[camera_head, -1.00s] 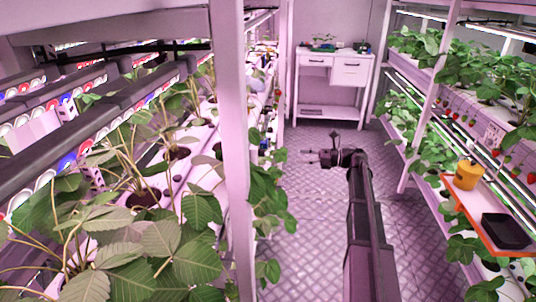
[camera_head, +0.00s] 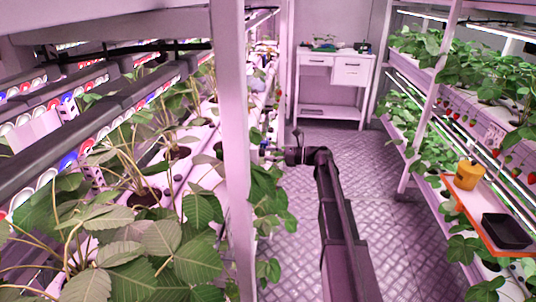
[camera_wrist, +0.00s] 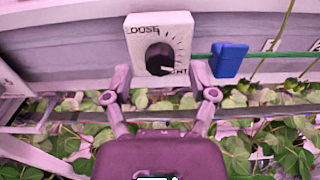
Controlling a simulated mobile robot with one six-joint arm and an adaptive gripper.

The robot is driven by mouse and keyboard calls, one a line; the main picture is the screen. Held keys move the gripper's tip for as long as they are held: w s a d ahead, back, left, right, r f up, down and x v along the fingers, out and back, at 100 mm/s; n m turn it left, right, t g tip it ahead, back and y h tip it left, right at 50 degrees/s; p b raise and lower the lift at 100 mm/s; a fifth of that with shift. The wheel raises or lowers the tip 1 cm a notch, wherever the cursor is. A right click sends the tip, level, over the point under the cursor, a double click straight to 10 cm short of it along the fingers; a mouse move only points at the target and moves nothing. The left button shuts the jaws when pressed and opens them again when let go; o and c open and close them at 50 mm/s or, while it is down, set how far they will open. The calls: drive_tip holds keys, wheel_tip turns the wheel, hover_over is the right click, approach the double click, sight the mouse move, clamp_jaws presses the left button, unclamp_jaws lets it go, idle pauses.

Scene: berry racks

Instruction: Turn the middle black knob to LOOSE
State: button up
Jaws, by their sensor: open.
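In the wrist view, a black round knob (camera_wrist: 160,60) sits on a white box (camera_wrist: 158,20) on the rack's pale rail. LOOSE is printed at the box's upper left, and a partly hidden word ending in "HT" is at the lower right. A pale mark on the knob seems to point to the lower right, towards that word. My gripper (camera_wrist: 161,76) is open and empty, its fingers on either side of the box's lower part, with the knob between and just beyond them. I cannot tell whether they touch. In the head view my gripper (camera_head: 272,154) is at the left rack's edge, partly hidden by leaves.
A blue clip (camera_wrist: 230,60) on a green line is right of the box. Leaves (camera_wrist: 255,140) hang below. In the head view, a white post (camera_head: 233,150) stands left of my arm. An orange-edged shelf (camera_head: 470,215) holds a yellow pot and black tray. The aisle floor (camera_head: 295,225) is clear.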

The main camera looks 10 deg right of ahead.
drive_tip(key=shift+w+a, duration=0.15)
drive_tip(key=shift+a, duration=0.3)
clamp_jaws()
